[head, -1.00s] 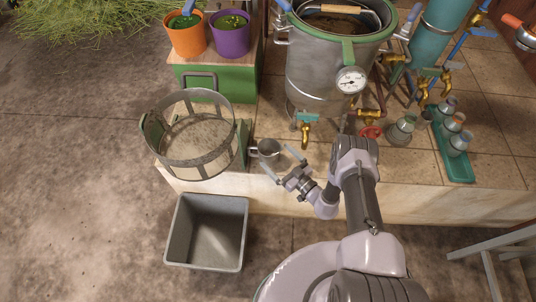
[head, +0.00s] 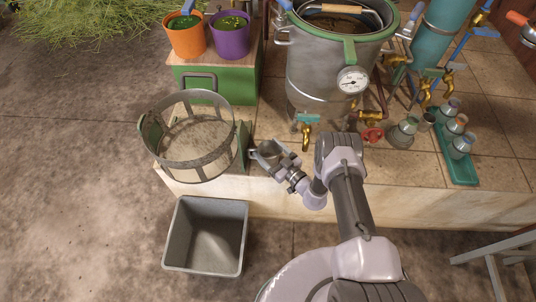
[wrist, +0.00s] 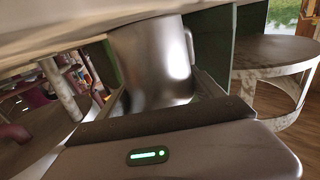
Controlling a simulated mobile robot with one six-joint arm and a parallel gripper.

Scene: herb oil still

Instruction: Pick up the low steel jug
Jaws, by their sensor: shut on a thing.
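The low steel jug (head: 267,151) stands near the front edge of the tiled counter, just right of the round mesh basket. In the wrist view the jug (wrist: 155,62) is a shiny steel body between my fingers, with its handle at the upper right. My gripper (head: 272,158) is shut on the jug, reaching it from the lower right. The fingers partly hide the jug in the head view. I cannot tell whether its base touches the counter.
The mesh basket (head: 190,163) stands close left of the jug. The big still pot (head: 318,75) with brass tap (head: 306,137) is behind. A teal tray (head: 456,168) with small flasks is at right. A grey bin (head: 207,236) stands on the floor in front.

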